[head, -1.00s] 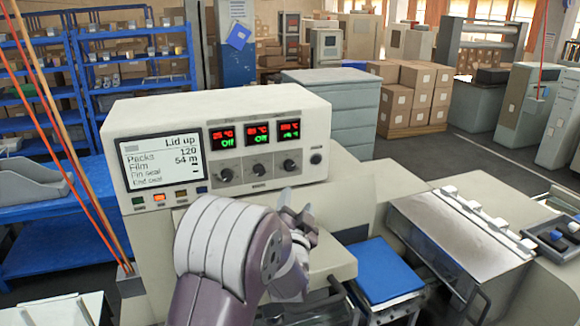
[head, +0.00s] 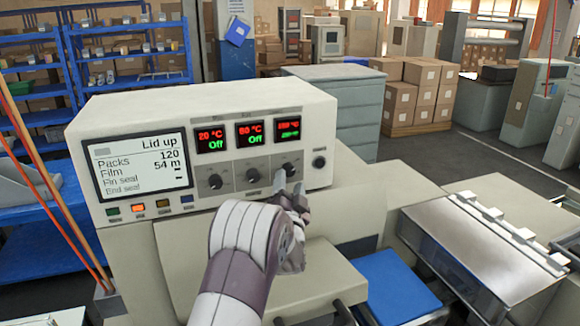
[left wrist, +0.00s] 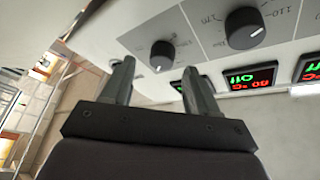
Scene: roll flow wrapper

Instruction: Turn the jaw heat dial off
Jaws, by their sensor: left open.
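The control box has three black dials under three displays. The right dial (head: 288,169) sits under a display (head: 289,122) with red and green figures; its green line does not read Off. The left dial (head: 215,181) and middle dial (head: 253,175) sit under displays reading 20 °C Off and 80 °C Off. The dial labels are too small to read. My left gripper (head: 287,187) is open in front of the right dial. In the left wrist view, the right dial (left wrist: 162,55) lies just beyond and between the open fingertips (left wrist: 157,70). My right gripper is not in view.
A screen (head: 140,165) reads Lid up, with coloured buttons below. A round black knob (head: 319,162) is right of the dials. A beige ledge (head: 325,285) and a blue panel (head: 395,285) lie below. A metal cover (head: 470,245) is at right.

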